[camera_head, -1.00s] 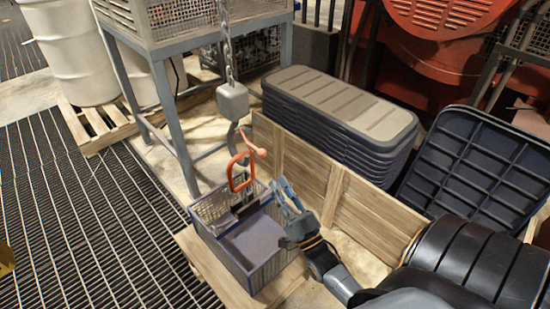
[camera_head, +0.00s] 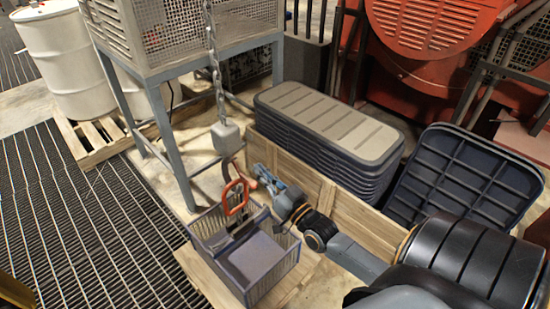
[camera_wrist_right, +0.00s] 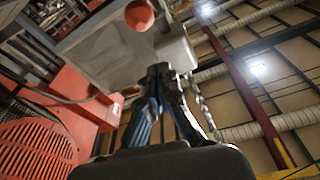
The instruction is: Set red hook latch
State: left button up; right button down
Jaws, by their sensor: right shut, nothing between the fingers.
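A grey hook block (camera_head: 225,138) hangs on a chain (camera_head: 213,70) left of centre in the head view. The dark hook (camera_head: 225,172) hangs below it, beside an orange ring (camera_head: 236,198). I cannot tell whether the hook passes through the ring. The red latch's ball end (camera_head: 275,187) is partly hidden by my right gripper (camera_head: 262,174), which is just right of the hook. In the right wrist view a red ball (camera_wrist_right: 139,15) and the hook block (camera_wrist_right: 176,48) are beyond the shut, empty fingertips (camera_wrist_right: 160,72). Touch is unclear. My left gripper is not in view.
A blue wire basket (camera_head: 266,285) stands below the ring on a wooden base. A wooden crate wall (camera_head: 345,211) and stacked dark lids (camera_head: 330,120) are to the right. A metal-legged cage stand (camera_head: 182,142) is behind left. Floor grating (camera_head: 85,220) is open at left.

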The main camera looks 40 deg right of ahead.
jog(key=shift+w+a+f, duration=0.15)
jog(key=shift+a+f, duration=0.05)
jog(key=shift+f, duration=0.7)
jog(key=shift+w+a+f, duration=0.1)
jog(key=shift+a+f, duration=0.05)
jog(key=shift+f, duration=0.75)
jog(key=f+t+b, duration=0.1)
jog(key=f+b, duration=0.1)
jog(key=b, duration=0.3)
jog(key=w+f+t+b, duration=0.1)
jog(key=f+t+b, duration=0.1)
jog(key=b, duration=0.2)
jog(key=shift+b, duration=0.35)
